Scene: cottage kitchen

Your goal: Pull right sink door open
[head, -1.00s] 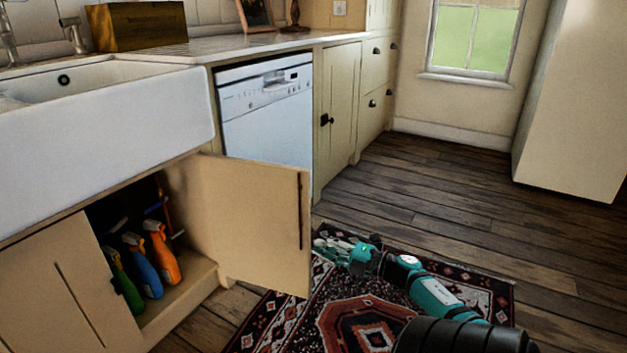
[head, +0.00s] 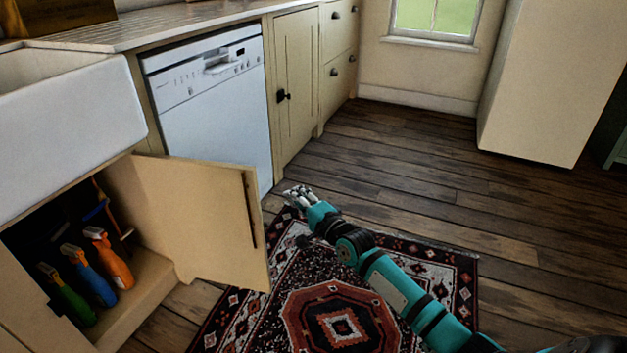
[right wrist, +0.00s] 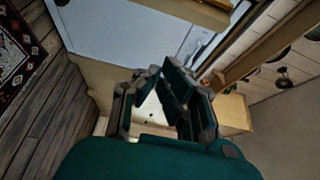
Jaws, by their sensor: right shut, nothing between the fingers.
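The right sink door (head: 190,217) is a cream panel under the white sink (head: 70,125). It stands swung well out from the cupboard, its inner face showing. My right gripper (head: 294,192) is shut and empty. In the picture it is just right of the door's free edge, above the rug and near the dishwasher's lower right corner; I see no contact with the door. Its closed fingers also show in the right wrist view (right wrist: 160,74). My left gripper is not in view.
Several spray bottles, one of them orange (head: 108,258), stand inside the open cupboard. A white dishwasher (head: 210,110) is behind the door. A patterned rug (head: 340,325) lies on the wooden floor, and the floor to the right (head: 450,170) is clear.

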